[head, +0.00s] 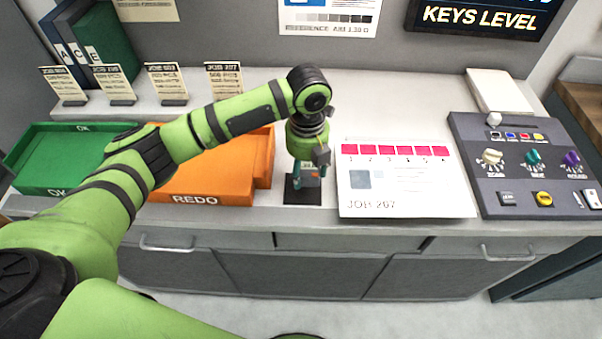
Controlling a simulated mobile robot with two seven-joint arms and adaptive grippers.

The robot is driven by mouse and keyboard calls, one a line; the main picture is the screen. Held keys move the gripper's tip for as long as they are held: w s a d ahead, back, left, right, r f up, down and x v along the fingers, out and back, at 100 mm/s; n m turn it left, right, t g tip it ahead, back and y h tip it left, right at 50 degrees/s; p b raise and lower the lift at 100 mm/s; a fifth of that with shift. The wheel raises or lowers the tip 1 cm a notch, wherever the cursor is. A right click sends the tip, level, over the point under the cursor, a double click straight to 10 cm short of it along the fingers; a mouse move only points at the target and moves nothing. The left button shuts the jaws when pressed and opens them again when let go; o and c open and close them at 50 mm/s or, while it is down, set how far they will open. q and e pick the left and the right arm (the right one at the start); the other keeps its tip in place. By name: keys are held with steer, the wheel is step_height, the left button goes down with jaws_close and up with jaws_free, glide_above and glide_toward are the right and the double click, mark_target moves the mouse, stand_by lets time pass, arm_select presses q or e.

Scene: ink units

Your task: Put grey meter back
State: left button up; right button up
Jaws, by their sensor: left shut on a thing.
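My left gripper (307,172) points down over a small black pad (304,193) on the counter, between the orange tray and the white job sheet. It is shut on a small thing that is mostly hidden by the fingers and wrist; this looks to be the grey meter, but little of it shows. I cannot tell whether the held thing touches the pad. No other grey meter stands out on the counter. My right gripper is not in view.
An orange REDO tray (204,198) and a green OK tray (30,178) lie to the left, partly behind my arm. The JOB 207 sheet (425,195) lies just right of the pad. A dark control panel (520,150) with knobs stands further right. Several job cards line the back.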

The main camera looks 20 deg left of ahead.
mark_target(302, 180)
arm_select(q)
steer(key=shift+w+a+f, duration=0.1)
steer(key=shift+a+f, duration=0.3)
steer(key=shift+a, duration=0.1)
step_height(302, 180, down, 3)
steer(key=shift+f+p, duration=0.15)
steer(key=shift+p, duration=0.65)
steer(key=shift+f, duration=0.3)
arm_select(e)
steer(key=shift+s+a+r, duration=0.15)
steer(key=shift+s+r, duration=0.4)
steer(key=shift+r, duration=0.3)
arm_select(q)
steer(key=shift+f, duration=0.15)
steer(key=o, duration=1.2)
